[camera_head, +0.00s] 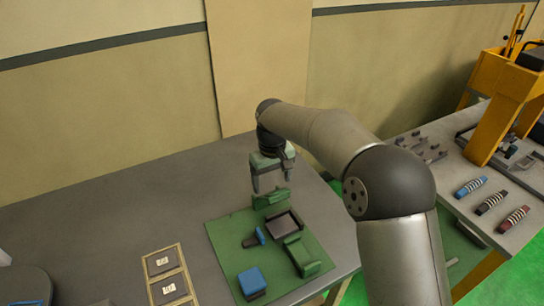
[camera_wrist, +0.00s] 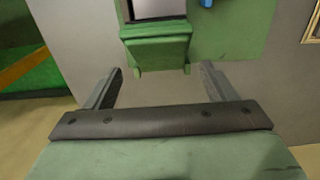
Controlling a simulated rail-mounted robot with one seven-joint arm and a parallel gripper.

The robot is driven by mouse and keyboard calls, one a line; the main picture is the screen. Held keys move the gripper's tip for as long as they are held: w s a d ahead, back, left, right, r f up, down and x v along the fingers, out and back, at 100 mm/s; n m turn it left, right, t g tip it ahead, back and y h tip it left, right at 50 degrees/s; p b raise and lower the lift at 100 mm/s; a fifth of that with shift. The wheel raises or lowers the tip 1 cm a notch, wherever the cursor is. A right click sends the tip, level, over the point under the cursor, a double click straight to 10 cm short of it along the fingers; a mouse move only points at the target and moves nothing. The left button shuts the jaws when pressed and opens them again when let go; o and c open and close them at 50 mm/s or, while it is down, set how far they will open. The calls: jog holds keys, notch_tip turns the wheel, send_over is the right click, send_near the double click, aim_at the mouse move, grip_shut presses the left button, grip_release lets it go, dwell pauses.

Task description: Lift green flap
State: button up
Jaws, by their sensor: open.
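A green flap (camera_head: 270,199) stands at the far edge of the green mat (camera_head: 222,240), beside a dark square tray. It also shows in the wrist view (camera_wrist: 157,50), top centre, with a slanted front face. A second green flap-like part (camera_head: 302,255) is at the near right side of the tray (camera_head: 284,222). My gripper (camera_head: 270,184) points down just above the far green flap. In the wrist view my gripper (camera_wrist: 161,74) has its fingers spread wider than the flap, with nothing between the tips. I cannot tell its exact height above the flap.
A blue block (camera_head: 252,281) and a blue-and-black part (camera_head: 255,238) lie on the mat. A wooden tray (camera_head: 167,275) with labelled compartments stands to the left. A side table at right holds several wound coils (camera_head: 491,203). The grey table's left rear is clear.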

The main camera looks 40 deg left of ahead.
notch_tip(320, 180, up, 16)
jog(key=shift+r+b, duration=0.2)
jog(key=shift+b, duration=0.15)
jog(key=shift+s, duration=0.1)
jog(key=w+d+m, duration=0.1)
jog(key=d+m, duration=0.5)
jog(key=d, duration=2.6)
jog(key=s+d+f+m, duration=0.3)
jog(key=s+d+f, duration=0.2)
jog(key=s+d, duration=0.3)
jog(key=s+d+f+m, duration=0.3)
jog(key=s+d+f, duration=0.3)
jog(key=s+d, duration=0.3)
jog(key=shift+d+f+m+t, duration=0.3)
jog(key=shift+d+t, duration=0.1)
jog(key=shift+d, duration=0.2)
jog(key=shift+s, duration=0.1)
